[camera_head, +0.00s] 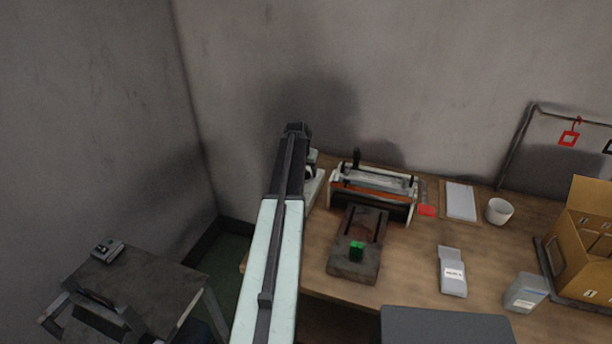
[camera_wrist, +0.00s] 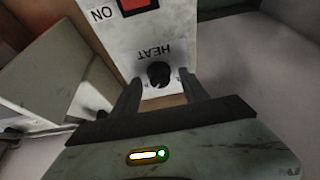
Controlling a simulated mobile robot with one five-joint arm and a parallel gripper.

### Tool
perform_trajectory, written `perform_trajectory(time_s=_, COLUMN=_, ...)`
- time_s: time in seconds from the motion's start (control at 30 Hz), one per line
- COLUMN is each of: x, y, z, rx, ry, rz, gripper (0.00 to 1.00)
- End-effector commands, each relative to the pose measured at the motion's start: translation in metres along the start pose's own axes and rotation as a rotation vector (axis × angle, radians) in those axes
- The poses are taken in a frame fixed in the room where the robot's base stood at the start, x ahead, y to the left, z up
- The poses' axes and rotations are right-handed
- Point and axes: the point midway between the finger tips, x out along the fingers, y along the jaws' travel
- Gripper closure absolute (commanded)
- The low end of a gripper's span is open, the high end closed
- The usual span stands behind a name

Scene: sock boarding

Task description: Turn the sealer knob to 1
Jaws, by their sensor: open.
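The sealer (camera_head: 372,190) stands against the back wall on the wooden table, partly behind my arm at its left end. In the wrist view, its pale panel (camera_wrist: 143,55) carries the word HEAT, seen upside down, and a round black knob (camera_wrist: 159,74) under it. A red switch (camera_wrist: 135,5) marked NO or ON shows at the top edge. My gripper (camera_wrist: 160,90) is open, one finger on each side of the knob and apart from it. Which number the knob points to is too small to read. In the head view my arm hides the knob.
A dark block with a green piece (camera_head: 356,251) lies in front of the sealer. A white cup (camera_head: 499,211), a pale packet (camera_head: 452,272) and a cardboard box (camera_head: 585,240) stand to the right. A grey cart (camera_head: 150,285) stands at the lower left.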

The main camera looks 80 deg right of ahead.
Motion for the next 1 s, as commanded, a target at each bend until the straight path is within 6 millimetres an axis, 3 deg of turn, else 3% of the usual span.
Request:
perform_trajectory(time_s=0.1, x=-0.0015, y=0.0002, z=-0.0004, rx=0.0, ry=0.0, rz=0.0, gripper=0.48)
perform_trajectory(time_s=0.3, x=-0.0015, y=0.0004, z=-0.0004, rx=0.0, ry=0.0, rz=0.0, gripper=1.0)
perform_trajectory(time_s=0.67, x=-0.0014, y=0.002, z=-0.001, rx=-0.046, ry=0.002, rz=-0.019, gripper=1.0)
perform_trajectory(time_s=1.0, x=-0.0011, y=0.0043, z=-0.0012, rx=-0.272, ry=0.001, rz=-0.113, gripper=1.0)
